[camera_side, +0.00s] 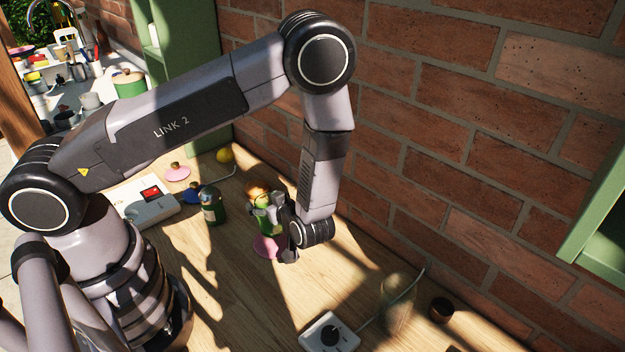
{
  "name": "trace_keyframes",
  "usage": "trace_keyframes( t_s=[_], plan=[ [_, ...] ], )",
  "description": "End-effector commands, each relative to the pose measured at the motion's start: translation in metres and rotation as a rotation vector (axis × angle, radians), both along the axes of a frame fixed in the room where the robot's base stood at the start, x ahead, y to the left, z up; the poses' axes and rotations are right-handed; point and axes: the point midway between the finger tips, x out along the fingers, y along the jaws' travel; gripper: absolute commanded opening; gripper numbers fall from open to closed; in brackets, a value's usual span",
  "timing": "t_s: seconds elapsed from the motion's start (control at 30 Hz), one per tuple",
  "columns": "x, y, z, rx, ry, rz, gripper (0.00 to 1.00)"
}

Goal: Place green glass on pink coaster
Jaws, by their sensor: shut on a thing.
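A green glass (262,222) with something orange-tan at its top is held in my gripper (272,212). My gripper is shut on it, and the wrist partly hides the glass. The pink coaster (266,247) lies on the wooden table just below the glass and is partly hidden by the glass and my wrist. The glass looks upright, right over the coaster. I cannot tell from this angle whether its base touches the coaster.
A dark green jar (214,209) and a blue item (191,188) stand to the left. Farther back are a pink disc (177,174) and a yellow ball (225,155). A clear greenish glass (397,304), a white knob box (329,335) and a dark cup (440,309) are at front right. A brick wall (470,130) stands behind.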

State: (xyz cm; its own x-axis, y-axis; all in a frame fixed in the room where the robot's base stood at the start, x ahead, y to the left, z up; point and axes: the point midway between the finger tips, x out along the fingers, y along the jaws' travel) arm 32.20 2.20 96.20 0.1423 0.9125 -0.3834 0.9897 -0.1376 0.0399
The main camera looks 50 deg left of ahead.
Motion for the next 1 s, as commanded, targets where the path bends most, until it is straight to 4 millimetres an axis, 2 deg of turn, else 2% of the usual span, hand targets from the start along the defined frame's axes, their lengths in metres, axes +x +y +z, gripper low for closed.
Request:
trace_keyframes(
  t_s=[0.27,0.67,0.7,0.9,1.0],
  plan=[
    [0.000,0.000,-0.036,0.001,0.002,-0.003,0.23],
    [0.000,0.000,-0.041,0.000,0.001,-0.004,0.23],
    [0.000,0.000,-0.040,0.000,0.000,-0.003,0.68],
    [0.000,0.000,-0.040,0.000,0.000,-0.003,0.94],
    [0.000,0.000,-0.040,0.000,0.000,-0.003,0.94]
  ],
)
